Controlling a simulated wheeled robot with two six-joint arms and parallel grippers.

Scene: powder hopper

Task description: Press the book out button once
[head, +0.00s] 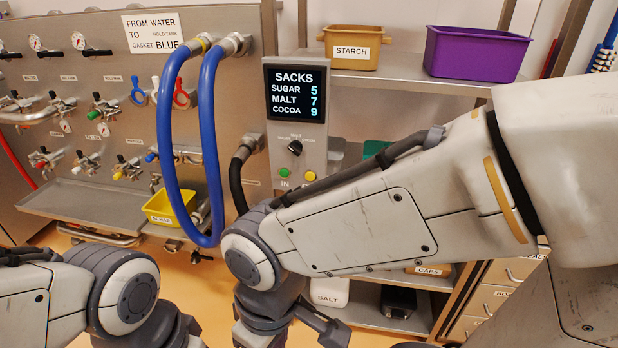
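A grey control panel (297,140) hangs at the middle of the view. Its black display (296,92) reads SACKS, sugar 5, malt 7, cocoa 9. My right arm's lower end drops out at the bottom edge, and my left arm is at the lower left. Neither gripper's fingertips show.
Shelves on the right hold a starch bin (352,48) and a purple bin (474,54).

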